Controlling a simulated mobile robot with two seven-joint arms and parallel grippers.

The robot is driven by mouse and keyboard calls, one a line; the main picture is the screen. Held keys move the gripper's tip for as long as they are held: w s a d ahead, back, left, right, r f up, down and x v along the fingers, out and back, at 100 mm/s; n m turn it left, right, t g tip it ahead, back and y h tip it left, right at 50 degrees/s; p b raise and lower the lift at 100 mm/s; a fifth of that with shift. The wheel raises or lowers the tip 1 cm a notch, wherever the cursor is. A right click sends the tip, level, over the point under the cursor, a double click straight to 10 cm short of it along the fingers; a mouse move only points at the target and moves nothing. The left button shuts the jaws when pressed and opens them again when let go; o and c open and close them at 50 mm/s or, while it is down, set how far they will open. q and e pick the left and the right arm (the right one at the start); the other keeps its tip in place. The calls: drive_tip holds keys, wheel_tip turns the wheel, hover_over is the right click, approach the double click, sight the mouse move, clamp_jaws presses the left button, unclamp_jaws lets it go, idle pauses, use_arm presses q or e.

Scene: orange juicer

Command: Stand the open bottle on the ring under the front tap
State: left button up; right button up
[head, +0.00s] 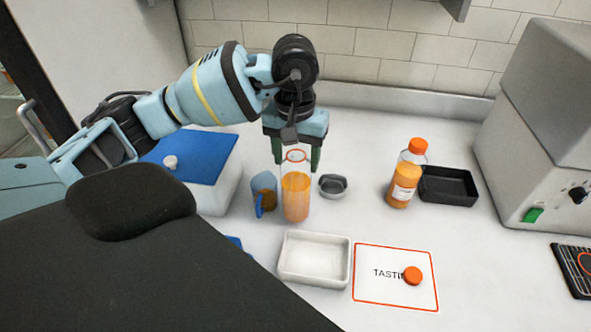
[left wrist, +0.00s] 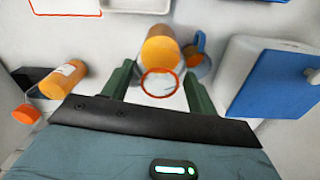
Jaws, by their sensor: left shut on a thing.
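The open bottle (head: 295,197), clear with orange juice and an orange-red rim at its mouth, is upright near the middle of the counter. My left gripper (head: 296,160) comes down from above and is shut on its upper part. In the left wrist view the bottle (left wrist: 161,52) is between the two green fingers (left wrist: 158,88), its open mouth toward the camera. I cannot tell whether its base touches the counter. A black grate with an orange ring (head: 585,262) is partly in view at the right edge, before the grey machine (head: 540,130). No tap is visible. My right gripper is out of view.
A blue mug (head: 264,183) stands close left of the bottle, a small dark bowl (head: 333,186) close right. A capped bottle (head: 403,180) and black tray (head: 448,186) stand further right. A white tray (head: 314,279), tasting mat (head: 390,294) and orange cap (head: 412,275) are in front. A blue-lidded box (head: 218,190) is left.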

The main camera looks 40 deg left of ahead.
use_arm(q)
drive_tip(key=shift+f, duration=2.05)
drive_tip(key=shift+f, duration=0.15)
drive_tip(key=o, duration=1.6)
wheel_tip(320, 180, up, 12)
drive_tip(key=shift+r, duration=0.15)
drive_tip(key=shift+o, duration=0.3)
